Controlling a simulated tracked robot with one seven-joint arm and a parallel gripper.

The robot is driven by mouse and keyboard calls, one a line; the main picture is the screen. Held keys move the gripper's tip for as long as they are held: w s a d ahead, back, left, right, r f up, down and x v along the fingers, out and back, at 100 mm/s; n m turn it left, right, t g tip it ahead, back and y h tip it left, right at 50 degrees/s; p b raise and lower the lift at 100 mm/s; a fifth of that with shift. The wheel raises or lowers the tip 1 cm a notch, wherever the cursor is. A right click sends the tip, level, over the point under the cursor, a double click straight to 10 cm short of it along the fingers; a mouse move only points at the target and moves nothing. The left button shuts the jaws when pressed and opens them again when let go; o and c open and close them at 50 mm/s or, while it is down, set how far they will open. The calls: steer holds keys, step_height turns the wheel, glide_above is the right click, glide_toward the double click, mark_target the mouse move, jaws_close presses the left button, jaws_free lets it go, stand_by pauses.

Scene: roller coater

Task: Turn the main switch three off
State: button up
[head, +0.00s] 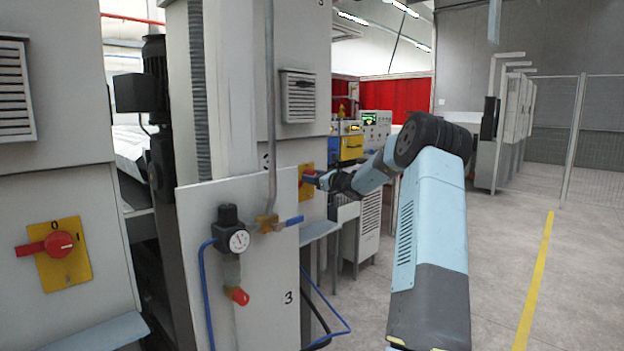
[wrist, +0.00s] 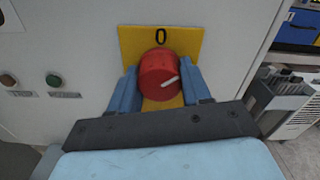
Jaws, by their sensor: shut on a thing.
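The switch is a round red knob (wrist: 158,70) on a yellow plate (wrist: 188,40) marked 0 at the top in the wrist view. The knob's white mark points to the right, away from the 0. My gripper (wrist: 163,88) has one blue finger on each side of the knob and is shut on it. In the head view, the yellow plate (head: 305,191) is on the cabinet face near a "3" label, and my gripper (head: 318,180) reaches it from the right, hiding most of the knob.
Another red switch (head: 58,244) on a yellow plate is at the left, its handle pointing left. A white panel (head: 265,290) with a gauge (head: 238,241) and blue-handled valve (head: 294,220) stands before the cabinet. Two small buttons (wrist: 53,80) sit left of the knob. Floor at right is clear.

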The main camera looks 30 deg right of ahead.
steer(key=n, duration=0.5)
steer(key=shift+a+n, duration=0.1)
steer(key=shift+n, duration=0.2)
steer(key=n, duration=0.4)
steer(key=shift+a+f, duration=0.1)
steer(key=shift+f, duration=0.05)
steer(key=shift+n, duration=0.3)
steer(key=shift+a+f, duration=0.1)
steer(key=shift+f, duration=0.05)
steer(key=o, duration=1)
steer(key=shift+s, duration=0.1)
steer(key=shift+o, duration=0.3)
steer(key=shift+r, duration=0.2)
